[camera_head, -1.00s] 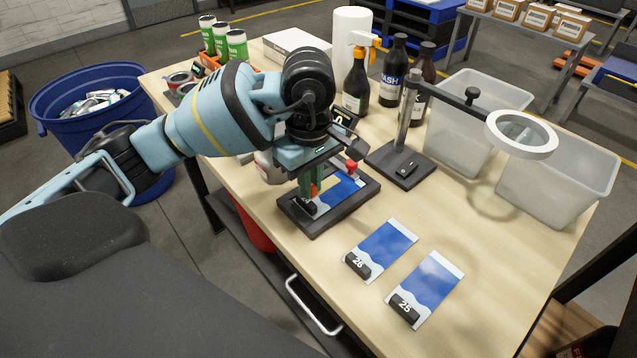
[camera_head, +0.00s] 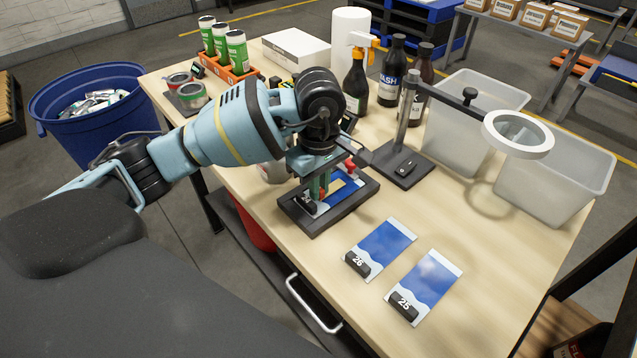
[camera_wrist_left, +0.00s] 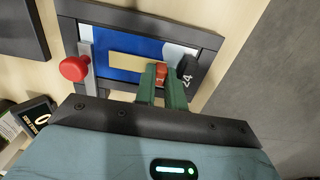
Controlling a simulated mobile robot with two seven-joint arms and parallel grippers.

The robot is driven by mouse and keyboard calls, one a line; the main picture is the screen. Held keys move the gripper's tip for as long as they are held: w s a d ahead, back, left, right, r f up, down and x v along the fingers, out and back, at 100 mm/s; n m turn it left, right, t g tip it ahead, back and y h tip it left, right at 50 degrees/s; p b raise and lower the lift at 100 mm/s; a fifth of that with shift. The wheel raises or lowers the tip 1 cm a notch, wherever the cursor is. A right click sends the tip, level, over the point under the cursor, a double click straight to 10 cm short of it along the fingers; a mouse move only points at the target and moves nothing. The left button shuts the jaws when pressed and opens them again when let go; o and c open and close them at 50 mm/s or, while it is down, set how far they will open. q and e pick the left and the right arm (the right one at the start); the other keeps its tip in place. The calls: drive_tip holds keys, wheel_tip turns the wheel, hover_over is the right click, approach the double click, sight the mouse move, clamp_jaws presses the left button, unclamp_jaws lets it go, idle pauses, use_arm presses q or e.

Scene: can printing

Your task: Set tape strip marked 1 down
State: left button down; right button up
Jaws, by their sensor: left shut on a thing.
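My left gripper (camera_head: 322,188) is over the black frame (camera_head: 356,207) on the bench, its green fingers pointing down. In the left wrist view the gripper (camera_wrist_left: 161,84) is shut on a small red piece, apparently the tab of the tan tape strip (camera_wrist_left: 128,67). No number is readable on the strip. The strip lies over or just above the blue printed sheet (camera_wrist_left: 112,44) inside the frame; I cannot tell whether it touches. A black block marked 24 (camera_wrist_left: 187,68) sits on the sheet's end. My right gripper is not in view.
A red knob (camera_wrist_left: 74,68) on a metal bar stands at the frame's side. Two blue-and-white sheets (camera_head: 386,242) (camera_head: 430,278) with black blocks lie to the right. A magnifier stand (camera_head: 400,165), bottles (camera_head: 390,75) and clear bins (camera_head: 470,125) stand behind. Bench between is clear.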

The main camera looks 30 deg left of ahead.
use_arm(q)
drive_tip(key=shift+f, duration=0.15)
drive_tip(key=c, duration=1.8)
unclamp_jaws()
drive_tip(key=shift+o, duration=0.2)
wheel_tip(320, 180, up, 12)
drive_tip(key=shift+p, duration=0.3)
